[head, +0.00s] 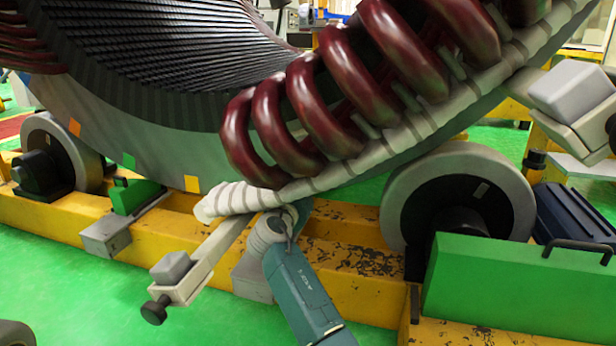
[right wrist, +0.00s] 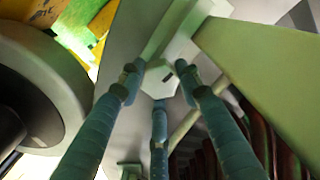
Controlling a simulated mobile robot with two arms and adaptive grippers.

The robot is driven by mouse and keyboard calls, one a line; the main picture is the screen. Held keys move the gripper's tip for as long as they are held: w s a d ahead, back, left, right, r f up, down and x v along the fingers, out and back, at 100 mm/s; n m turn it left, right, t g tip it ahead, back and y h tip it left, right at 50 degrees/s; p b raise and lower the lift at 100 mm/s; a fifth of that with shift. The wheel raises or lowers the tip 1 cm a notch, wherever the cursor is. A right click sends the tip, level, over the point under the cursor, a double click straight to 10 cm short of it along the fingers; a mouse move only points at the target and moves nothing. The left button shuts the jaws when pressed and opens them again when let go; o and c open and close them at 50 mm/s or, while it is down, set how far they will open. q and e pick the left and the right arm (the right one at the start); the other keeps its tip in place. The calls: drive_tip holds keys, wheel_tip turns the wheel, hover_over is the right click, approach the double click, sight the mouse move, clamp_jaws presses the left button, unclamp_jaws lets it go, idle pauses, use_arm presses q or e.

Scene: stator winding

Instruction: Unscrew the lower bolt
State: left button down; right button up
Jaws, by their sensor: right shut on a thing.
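My right gripper (right wrist: 159,89) has three teal fingers closed in around this head. In the head view my right gripper (head: 285,220) reaches up from the bottom, below the pale wrapped ring (head: 330,180). The bolt and the fingertips are largely hidden there. A pale bracket (head: 210,260) with a grey block and a black knob sticks out to the left of my gripper. My left gripper is not in view.
The big stator (head: 165,125) with dark red coils (head: 320,115) rises above my right gripper. It stands by grey rollers (head: 460,180) on a yellow frame (head: 50,215). A green box (head: 510,290) stands at the right.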

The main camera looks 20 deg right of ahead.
drive_tip(key=shift+r+n+p, duration=0.2)
drive_tip(key=shift+n+p, duration=0.6)
drive_tip(key=shift+n, duration=0.5)
drive_tip(key=shift+r+n+p, duration=0.15)
drive_tip(key=shift+n+p, duration=0.6)
drive_tip(key=shift+n, duration=0.55)
drive_tip(key=shift+w, duration=0.1)
drive_tip(key=o, duration=1.2)
drive_tip(key=shift+c, duration=0.2)
drive_tip(key=shift+f, duration=0.15)
drive_tip(key=shift+a, duration=0.1)
drive_tip(key=v, duration=0.7)
drive_tip(key=shift+s, duration=0.25)
